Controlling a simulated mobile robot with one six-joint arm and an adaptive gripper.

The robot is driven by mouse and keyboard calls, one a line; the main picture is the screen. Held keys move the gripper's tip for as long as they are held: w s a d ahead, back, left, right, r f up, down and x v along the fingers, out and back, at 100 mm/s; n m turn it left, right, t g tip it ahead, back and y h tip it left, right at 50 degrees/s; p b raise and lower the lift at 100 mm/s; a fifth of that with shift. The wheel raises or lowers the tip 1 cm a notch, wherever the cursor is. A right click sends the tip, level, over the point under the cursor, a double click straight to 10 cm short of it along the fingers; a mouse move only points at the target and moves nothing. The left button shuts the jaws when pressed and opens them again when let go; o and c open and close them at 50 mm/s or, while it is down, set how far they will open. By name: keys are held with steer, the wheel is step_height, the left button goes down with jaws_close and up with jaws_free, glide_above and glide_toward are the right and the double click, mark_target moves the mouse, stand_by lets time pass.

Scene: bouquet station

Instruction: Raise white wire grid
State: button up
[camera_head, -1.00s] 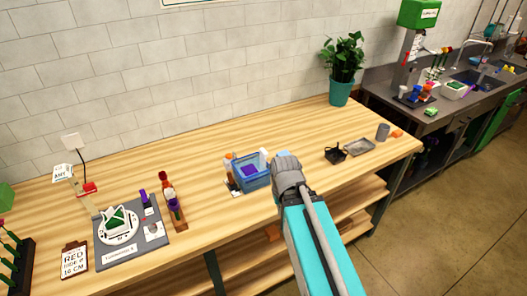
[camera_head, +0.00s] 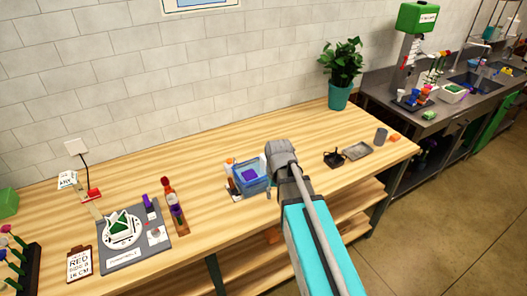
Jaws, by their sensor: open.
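I cannot make out a white wire grid for certain. A blue tub (camera_head: 240,188) stands on the wooden table with a purple item (camera_head: 249,174) inside. A small white piece (camera_head: 263,160) shows at its back right edge, too small to identify. My gripper (camera_head: 272,180) is open at the right side of the tub. Its fingers are mostly hidden behind my own wrist, and I cannot tell whether they touch anything.
A black holder (camera_head: 333,158), a grey tray (camera_head: 359,150) and a grey cup (camera_head: 381,136) stand to the right. A potted plant (camera_head: 340,95) is at the back. Bottles (camera_head: 172,203) and a grey mat (camera_head: 105,259) are on the left.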

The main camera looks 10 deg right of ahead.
mark_target(263, 156)
steer(key=w+r+n+p, duration=0.1)
steer(key=w+r+p, duration=0.4)
steer(key=w, duration=0.6)
steer(key=w+r+n+p, duration=0.1)
steer(key=w+r+p, duration=0.4)
steer(key=w, duration=0.6)
steer(key=shift+w+a+r+n+p, duration=0.2)
steer(key=shift+r+n+p, duration=0.2)
steer(key=shift+r, duration=0.55)
steer(key=shift+s+f, duration=0.1)
steer(key=shift+f, duration=0.05)
step_height(263, 156, down, 14)
steer(key=b, duration=1.4)
steer(key=shift+r, duration=0.25)
jaws_close()
